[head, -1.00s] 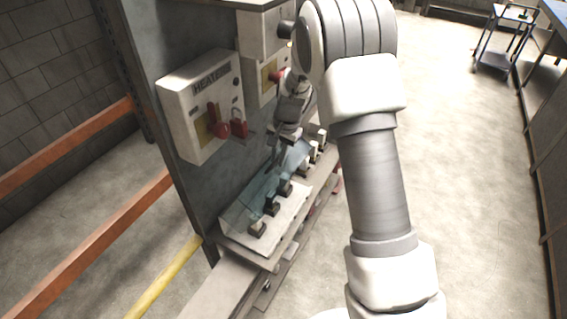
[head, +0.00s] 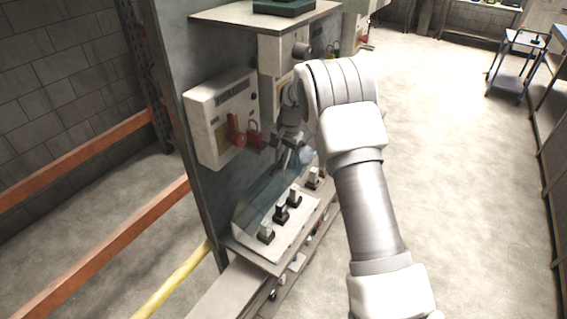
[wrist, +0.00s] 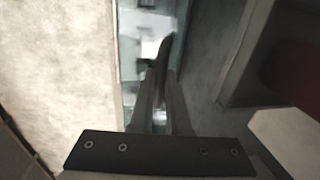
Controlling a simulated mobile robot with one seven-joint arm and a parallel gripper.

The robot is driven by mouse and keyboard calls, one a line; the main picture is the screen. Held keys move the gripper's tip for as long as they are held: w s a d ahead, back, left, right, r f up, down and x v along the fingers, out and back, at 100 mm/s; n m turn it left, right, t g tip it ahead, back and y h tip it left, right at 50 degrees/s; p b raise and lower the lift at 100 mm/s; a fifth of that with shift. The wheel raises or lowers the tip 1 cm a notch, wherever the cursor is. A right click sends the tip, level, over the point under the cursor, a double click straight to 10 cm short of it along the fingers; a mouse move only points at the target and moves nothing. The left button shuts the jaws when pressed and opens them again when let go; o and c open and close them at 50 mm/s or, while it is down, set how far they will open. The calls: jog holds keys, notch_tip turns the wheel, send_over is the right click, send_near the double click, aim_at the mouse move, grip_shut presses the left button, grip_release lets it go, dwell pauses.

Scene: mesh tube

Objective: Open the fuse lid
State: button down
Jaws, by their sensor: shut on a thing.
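The fuse lid (head: 257,200) is a clear bluish cover, slanted up against the panel behind a row of black-and-white fuses (head: 281,212). My gripper (head: 287,157) is at the far upper part of the lid and is shut on it. In the wrist view the dark fingers (wrist: 164,62) are close together over the bluish lid strip (wrist: 130,66). The exact contact at the fingertips is blurred, and my arm hides part of the far end of the lid.
A white heater box (head: 221,118) with a red switch and red padlock (head: 254,138) is on the panel, close to the left of my gripper. Another box (head: 283,55) is behind my wrist. Orange rails (head: 100,235) are at left. Open floor (head: 455,190) is at right.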

jog(key=shift+s+a+f, duration=0.2)
jog(key=shift+a, duration=0.2)
jog(key=c, duration=1.2)
grip_release()
jog(key=shift+o, duration=0.2)
jog(key=shift+w+d+r, duration=0.15)
jog(key=shift+w+d, duration=0.05)
